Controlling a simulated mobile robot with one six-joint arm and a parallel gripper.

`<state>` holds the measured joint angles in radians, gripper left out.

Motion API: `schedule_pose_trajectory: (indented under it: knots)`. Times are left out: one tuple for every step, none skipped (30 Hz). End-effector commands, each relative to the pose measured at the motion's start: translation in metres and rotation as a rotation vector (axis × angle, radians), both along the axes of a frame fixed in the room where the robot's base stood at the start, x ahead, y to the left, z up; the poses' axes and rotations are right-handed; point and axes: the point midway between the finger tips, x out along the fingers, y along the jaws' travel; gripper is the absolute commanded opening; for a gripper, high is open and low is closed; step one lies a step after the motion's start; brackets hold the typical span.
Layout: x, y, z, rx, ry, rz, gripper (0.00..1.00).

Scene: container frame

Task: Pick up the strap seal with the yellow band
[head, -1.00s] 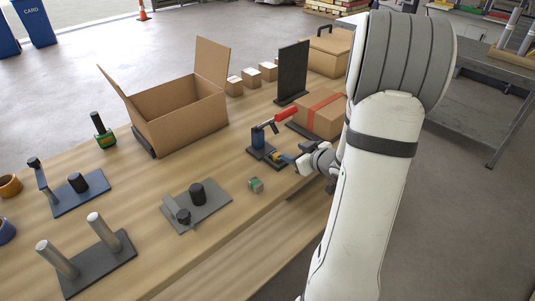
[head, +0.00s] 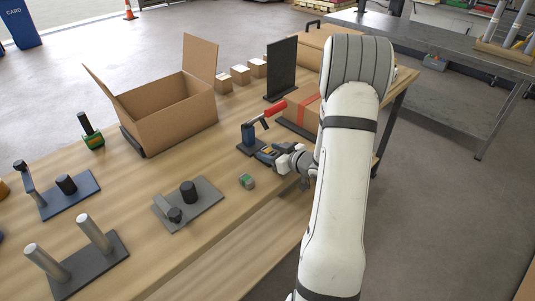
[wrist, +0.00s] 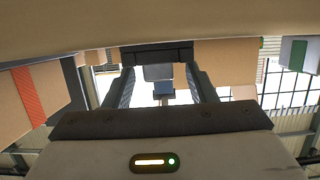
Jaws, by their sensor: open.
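A small dark piece with a yellow patch (head: 265,151), which looks like the yellow-banded strap seal, shows on the table at the tips of my gripper (head: 272,155). It is small and partly covered, so I cannot tell whether the fingers touch it. In the wrist view, my gripper (wrist: 160,74) has its two dark fingers wide apart. A grey form and a small dark blue block (wrist: 163,88) show between or beyond them; no yellow band is clear there. A small grey-and-green piece (head: 246,181) lies apart, nearer the table's front edge.
A carton with a red strap (head: 301,105) and a dark upright panel (head: 282,70) stand behind. An open box (head: 172,115) and a grey plate with black knobs (head: 207,205) are to the left.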

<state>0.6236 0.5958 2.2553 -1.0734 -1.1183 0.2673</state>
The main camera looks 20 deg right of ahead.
Motion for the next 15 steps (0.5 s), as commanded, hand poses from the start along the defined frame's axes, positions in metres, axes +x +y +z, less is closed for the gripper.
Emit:
schedule_pose_trajectory:
  knots:
    - [0.0001, -0.0001, 0.0, 0.0, 0.0, 0.0, 0.51]
    - [0.0001, -0.0002, 0.0, 0.0, 0.0, -0.001, 0.51]
    - [0.0, -0.0003, 0.0, 0.0, 0.0, -0.001, 0.51]
    - [-0.0001, -0.0003, 0.0001, 0.0, 0.0, -0.001, 0.51]
    - [-0.0001, -0.0005, 0.0001, 0.0, 0.0, -0.001, 0.5]
    - [-0.0001, -0.0005, 0.0001, 0.0, 0.0, -0.001, 0.47]
    - [-0.0002, -0.0005, 0.0001, 0.0, 0.0, -0.001, 0.44]
    - [-0.0002, -0.0006, 0.0001, 0.0, 0.0, -0.001, 0.42]
    - [-0.0002, -0.0006, 0.0002, 0.0, 0.0, -0.001, 0.39]
    - [-0.0002, -0.0006, 0.0002, 0.0, 0.0, -0.001, 0.36]
    - [-0.0003, -0.0008, 0.0003, 0.0, 0.0, -0.001, 0.34]
    - [-0.0003, -0.0008, 0.0003, 0.0, 0.0, -0.001, 0.3]
    - [-0.0003, -0.0008, 0.0003, -0.001, 0.0, -0.002, 0.28]
    - [-0.0004, -0.0008, 0.0003, -0.001, 0.0, -0.002, 0.26]
    - [-0.0004, -0.0009, 0.0003, -0.001, 0.0, -0.002, 0.22]
